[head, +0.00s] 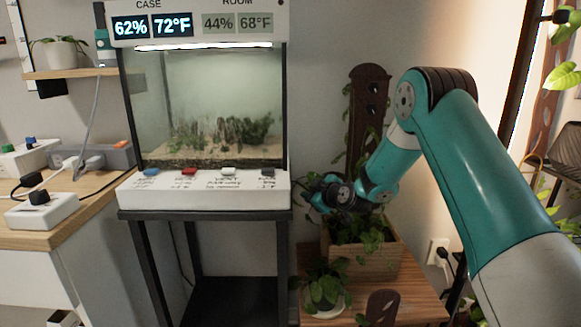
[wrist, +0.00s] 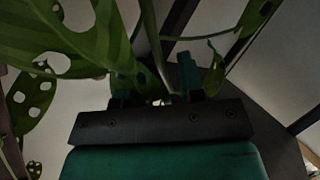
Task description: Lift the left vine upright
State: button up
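A wooden planter box (head: 382,262) stands on the wooden stand, with leafy green vines (head: 345,232) in it. A dark board with holes (head: 366,100) rises upright behind it. My gripper (head: 322,194) is above the planter's left side, among leaves. In the wrist view my gripper's fingers (wrist: 155,85) are apart. A vine stem (wrist: 152,42) and part of a large holed leaf (wrist: 60,40) are close to the gap between them. I cannot tell whether the stem touches a finger. My arm and the leaves hide which vine this is.
A small potted plant (head: 322,290) stands at the planter's front left. A lit glass terrarium (head: 215,110) on a black stand is to the left. A dark brown holed piece (head: 382,306) is at the front. A wall outlet (head: 438,250) is on the right.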

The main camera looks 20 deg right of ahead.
jog(key=a+v, duration=0.1)
jog(key=v, duration=1.5)
jog(key=s+a+r+g+y+p, duration=0.2)
jog(key=s+a+r+p, duration=0.1)
jog(key=a+r, duration=0.3)
jog(key=s+a+r+n+g+y+p, duration=0.1)
jog(key=s+a+r+g+y+p, duration=0.2)
jog(key=a, duration=0.6)
jog(key=shift+a+r+p, duration=0.25)
jog(key=shift+r+p, duration=1.1)
jog(key=shift+r, duration=0.35)
jog(key=s+a+r+m+g+h, duration=0.15)
jog(key=s+a+g, duration=0.3)
jog(key=s, duration=0.75)
jog(key=s+a+r+m+g+h, duration=0.15)
jog(key=s+a+g, duration=0.3)
jog(key=s, duration=0.75)
notch_tip(320, 180, up, 17)
jog(key=p, duration=1.8)
jog(key=shift+w+d+r, duration=0.2)
jog(key=shift+w+d, duration=0.25)
jog(key=shift+d, duration=0.05)
